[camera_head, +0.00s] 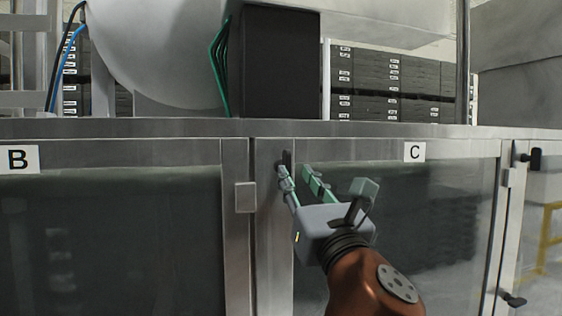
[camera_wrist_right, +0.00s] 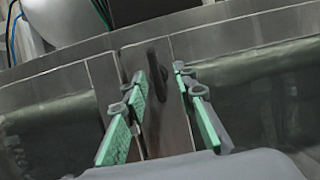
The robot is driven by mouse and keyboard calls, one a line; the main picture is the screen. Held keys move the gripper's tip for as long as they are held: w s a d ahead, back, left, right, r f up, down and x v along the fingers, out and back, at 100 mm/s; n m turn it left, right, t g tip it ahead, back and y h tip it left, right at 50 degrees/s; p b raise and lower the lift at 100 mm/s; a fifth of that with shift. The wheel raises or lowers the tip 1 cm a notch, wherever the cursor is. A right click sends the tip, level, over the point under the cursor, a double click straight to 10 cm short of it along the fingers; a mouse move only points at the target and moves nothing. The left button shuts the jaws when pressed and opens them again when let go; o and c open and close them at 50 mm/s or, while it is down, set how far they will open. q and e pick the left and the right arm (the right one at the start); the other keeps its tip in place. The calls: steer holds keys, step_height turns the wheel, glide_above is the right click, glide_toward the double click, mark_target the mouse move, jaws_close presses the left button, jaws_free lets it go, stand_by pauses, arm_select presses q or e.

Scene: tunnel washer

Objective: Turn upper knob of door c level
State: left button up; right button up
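Door C is the glazed door with a metal frame under the C label (camera_head: 415,151). Its dark upper knob (camera_head: 287,158) is at the top of the frame's left side and looks roughly upright. It also shows in the wrist view as a dark elongated upper knob (camera_wrist_right: 154,56). My right gripper (camera_head: 296,172) is in front of it, with green-padded fingers spread apart. In the wrist view the right gripper (camera_wrist_right: 160,76) has its fingertips on either side of the knob's lower part; contact cannot be made out. The fingertips partly hide the knob in the head view. My left gripper is not in view.
Door B, with its B label (camera_head: 17,159), is at the left. A metal latch block (camera_head: 246,197) sits on the frame between doors. More dark knobs (camera_head: 533,158) are at the far right. The metal ledge (camera_head: 180,128) runs above the doors; a dark box (camera_head: 280,62) stands above it.

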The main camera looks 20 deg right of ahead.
mark_target(290, 162)
steer(key=r, duration=0.1)
steer(key=r+p, duration=0.1)
steer(key=p, duration=0.1)
steer(key=shift+w+a+r, duration=0.2)
steer(key=shift+a+r, duration=0.05)
steer(key=shift+r, duration=0.15)
steer(key=w, duration=0.2)
steer(key=w+p, duration=0.1)
steer(key=shift+a+r, duration=0.1)
steer(key=shift+a, duration=0.15)
steer(key=shift+w, duration=0.8)
steer(key=shift+w+d, duration=0.1)
steer(key=shift+w, duration=0.1)
steer(key=shift+s, duration=0.7)
steer(key=shift+c, duration=0.2)
steer(key=shift+w, duration=0.25)
steer(key=shift+c, duration=0.8)
steer(key=shift+w, duration=0.25)
steer(key=c, duration=0.3)
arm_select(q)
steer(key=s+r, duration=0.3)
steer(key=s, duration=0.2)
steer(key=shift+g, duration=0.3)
arm_select(e)
steer(key=shift+s+d, duration=0.1)
steer(key=shift+s, duration=0.2)
jaws_close()
